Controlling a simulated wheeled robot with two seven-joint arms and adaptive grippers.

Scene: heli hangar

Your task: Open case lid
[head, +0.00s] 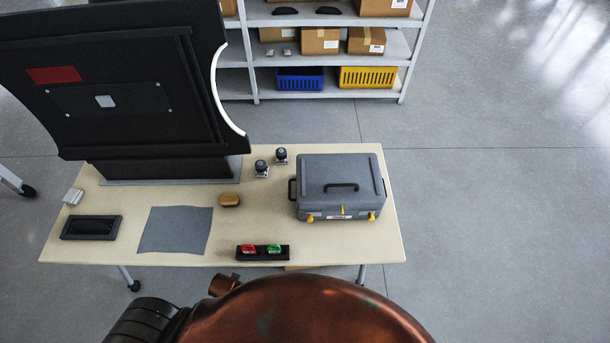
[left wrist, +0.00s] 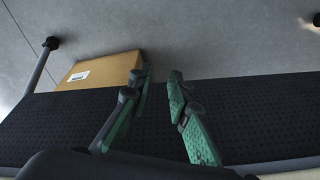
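A grey case (head: 340,185) stands on the right part of the table, its lid shut. A dark handle (head: 341,187) lies on top of the lid, and another sits on its left side. Two yellow latches, left (head: 310,218) and right (head: 371,216), show on the front face. My left gripper (left wrist: 160,77) shows in the left wrist view with its green-and-dark fingers apart and nothing between them. It is away from the case, which that view does not show. My right gripper is in neither view.
The wooden table (head: 330,245) also holds a black tray with red and green items (head: 263,252), a grey cloth (head: 175,230) and a large black panel (head: 120,90). Shelves (head: 330,45) stand behind. A cardboard box (left wrist: 100,72) lies beyond a dark perforated surface (left wrist: 50,125).

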